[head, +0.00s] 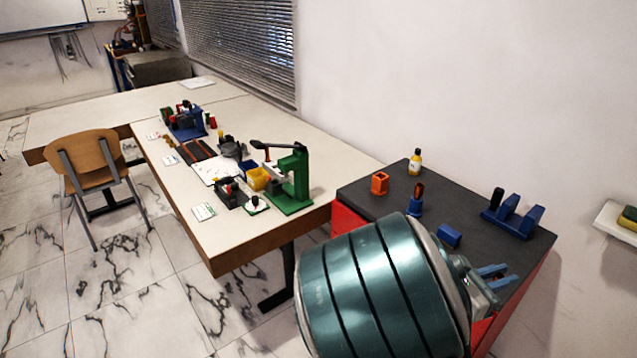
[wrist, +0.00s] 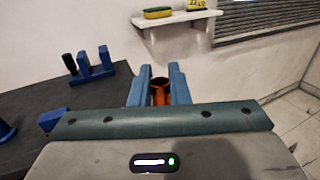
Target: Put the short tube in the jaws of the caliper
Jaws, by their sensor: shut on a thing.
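A blue stand with upright plates and a black upright piece (head: 512,216), which seems to be the caliper, stands at the cabinet's right rear. It also shows in the wrist view (wrist: 92,70), left of the fingers and apart from them.
A wall shelf (wrist: 178,19) holds a sponge (wrist: 158,13). A long bench (head: 300,145) with tools stands left.

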